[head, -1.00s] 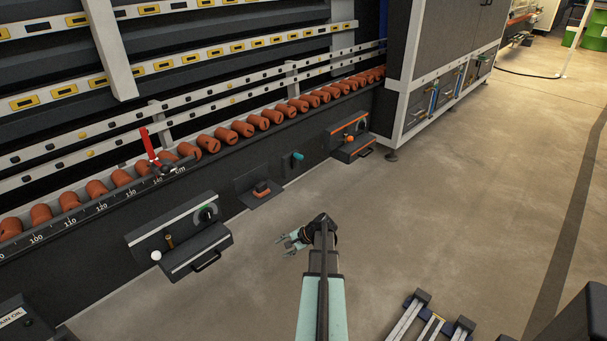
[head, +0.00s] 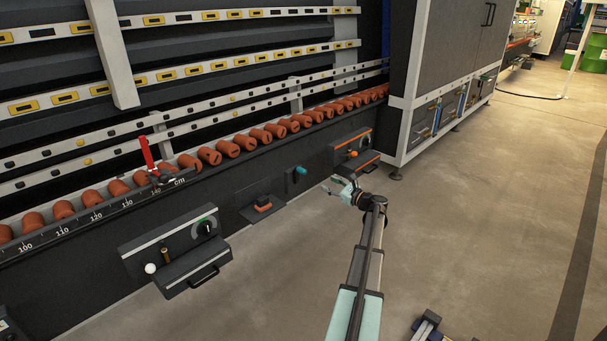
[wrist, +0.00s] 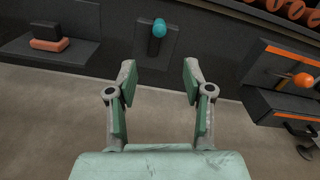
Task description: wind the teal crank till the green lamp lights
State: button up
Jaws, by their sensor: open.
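The teal crank (head: 301,171) is a small teal knob on a dark plate on the washer's lower front. It also shows in the wrist view (wrist: 159,28), upper middle, beyond and between my open fingers. My gripper (head: 338,186) is open and empty, below and to the right of the crank in the head view, apart from it. In the wrist view my gripper (wrist: 158,85) has both fingers spread with floor and dark panel between them.
An orange-knobbed box (head: 352,153) juts out just right of the crank, also in the wrist view (wrist: 290,90). A ledge with an orange block (head: 263,206) is to the left. A red lever (head: 148,155) stands above.

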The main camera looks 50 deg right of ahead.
aim_at(306, 173)
jog(key=w+b, duration=0.1)
jog(key=w, duration=0.3)
jog(key=w+d+b, duration=0.1)
jog(key=w+b, duration=0.1)
jog(key=w, duration=0.3)
jog(key=w+b, duration=0.1)
jog(key=w, duration=0.4)
jog(key=shift+d+f, duration=0.15)
jog(key=shift+d, duration=0.15)
jog(key=shift+w+b, duration=0.35)
jog(key=shift+w, duration=0.3)
grip_shut()
